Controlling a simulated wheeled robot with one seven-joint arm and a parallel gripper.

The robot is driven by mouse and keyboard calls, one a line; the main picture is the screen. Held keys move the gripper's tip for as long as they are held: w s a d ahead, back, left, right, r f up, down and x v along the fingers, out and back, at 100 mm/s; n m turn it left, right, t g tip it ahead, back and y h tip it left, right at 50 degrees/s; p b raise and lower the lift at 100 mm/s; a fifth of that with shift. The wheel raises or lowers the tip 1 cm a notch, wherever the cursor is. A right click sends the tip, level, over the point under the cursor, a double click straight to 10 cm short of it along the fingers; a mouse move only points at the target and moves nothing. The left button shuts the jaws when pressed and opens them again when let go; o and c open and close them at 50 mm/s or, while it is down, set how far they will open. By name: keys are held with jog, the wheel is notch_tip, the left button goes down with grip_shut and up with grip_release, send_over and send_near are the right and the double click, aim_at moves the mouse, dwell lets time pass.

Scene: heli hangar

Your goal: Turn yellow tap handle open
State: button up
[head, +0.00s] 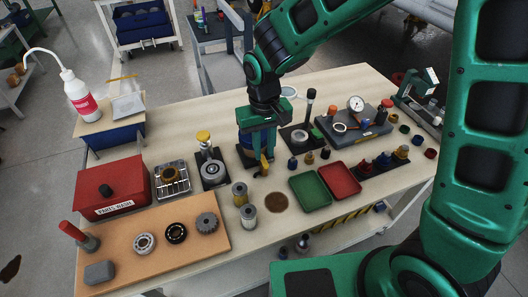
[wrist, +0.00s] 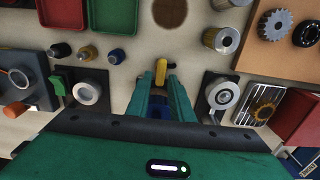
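The yellow tap handle (head: 264,166) sticks out at the front of a blue container (head: 245,140) on the workbench. In the wrist view the handle (wrist: 161,71) points away from the container (wrist: 158,112), between and just beyond my fingertips. My gripper (head: 260,148) points down over the container, its green fingers spread to either side. In the wrist view my gripper (wrist: 161,82) appears open, with a finger on each side of the handle. Whether either finger touches the handle is not clear. My gripper hides much of the container.
Left of the tap stands a black-based fixture with a yellow knob (head: 204,136). Metal cylinders (head: 240,193) stand to the front left. A green tray (head: 310,191) and red tray (head: 340,179) lie to the right. A black-based stand (head: 300,138) is close on the right.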

aim_at(265, 158)
notch_tip(265, 158, up, 8)
jog(key=shift+r, duration=0.2)
jog(key=shift+w+d, duration=0.1)
dwell(0.4)
